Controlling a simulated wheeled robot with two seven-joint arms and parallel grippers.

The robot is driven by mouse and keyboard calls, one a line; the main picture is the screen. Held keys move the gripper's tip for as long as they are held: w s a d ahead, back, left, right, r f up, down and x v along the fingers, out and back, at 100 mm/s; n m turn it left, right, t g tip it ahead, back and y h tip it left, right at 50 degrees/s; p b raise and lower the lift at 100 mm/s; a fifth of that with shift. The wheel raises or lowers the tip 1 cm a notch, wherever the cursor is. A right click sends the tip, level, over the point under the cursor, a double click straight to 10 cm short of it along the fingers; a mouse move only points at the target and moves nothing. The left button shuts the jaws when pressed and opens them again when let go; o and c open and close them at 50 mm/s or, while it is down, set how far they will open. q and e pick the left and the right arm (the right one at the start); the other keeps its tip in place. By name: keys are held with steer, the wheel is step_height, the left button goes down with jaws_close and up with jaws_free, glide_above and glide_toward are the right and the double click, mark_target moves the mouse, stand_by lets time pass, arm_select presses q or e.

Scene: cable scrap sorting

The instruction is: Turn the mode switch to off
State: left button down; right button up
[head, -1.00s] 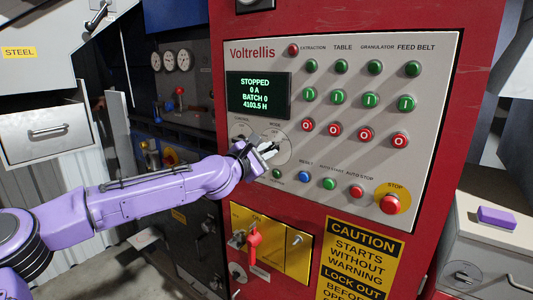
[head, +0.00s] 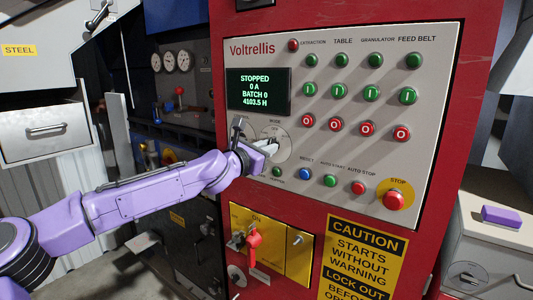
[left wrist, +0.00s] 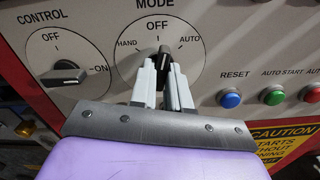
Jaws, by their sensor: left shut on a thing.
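The mode switch is a dark knob (left wrist: 163,54) on a round pale dial (left wrist: 193,50) marked HAND, OFF and AUTO in the left wrist view. The knob points up, close to the OFF mark. My left gripper (left wrist: 163,72) is shut on the knob, one pale finger on each side. In the head view the left gripper (head: 268,148) reaches the mode dial (head: 284,144) from the left and hides the knob. The panel display (head: 258,92) reads STOPPED. My right gripper is not in view.
Blue reset (head: 305,174) and other buttons lie right of and below the gripper. A red stop button (head: 393,200) and a red lever (head: 254,242) are lower.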

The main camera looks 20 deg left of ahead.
arm_select(q)
steer(key=shift+n, duration=0.4)
steer(key=n+b, duration=0.1)
steer(key=n, duration=0.1)
steer(key=shift+n+b, duration=0.3)
steer(key=shift+b, duration=0.05)
steer(key=c, duration=1)
jaws_free()
